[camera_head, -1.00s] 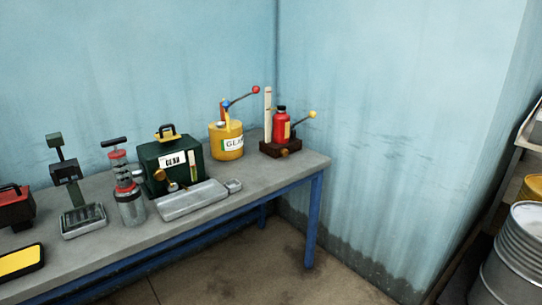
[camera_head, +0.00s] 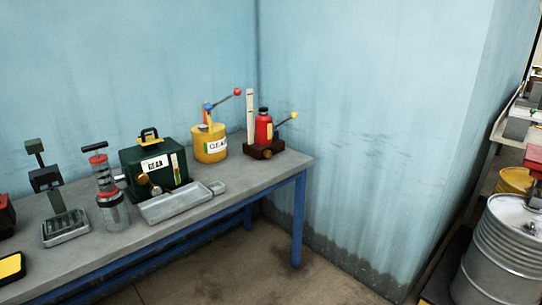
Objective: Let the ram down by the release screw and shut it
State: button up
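The red bottle jack (camera_head: 264,127) stands upright on a dark brown base (camera_head: 272,149) at the far right end of the workbench. It has a black top and a light label. A lever with a yellow knob (camera_head: 294,115) slants up to its right. A small brass-coloured knob (camera_head: 266,154) shows low on the front of the base; I take it for the release screw, but it is too small to tell its setting. A pale upright scale (camera_head: 250,115) stands at the jack's left. How far the ram is up cannot be told. My gripper is not in view.
Steel drums (camera_head: 505,255) stand at right. Floor before the bench is clear.

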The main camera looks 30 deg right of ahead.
aim_at(266, 154)
jog(key=z, duration=0.05)
jog(key=i, duration=1)
jog(key=u, duration=0.05)
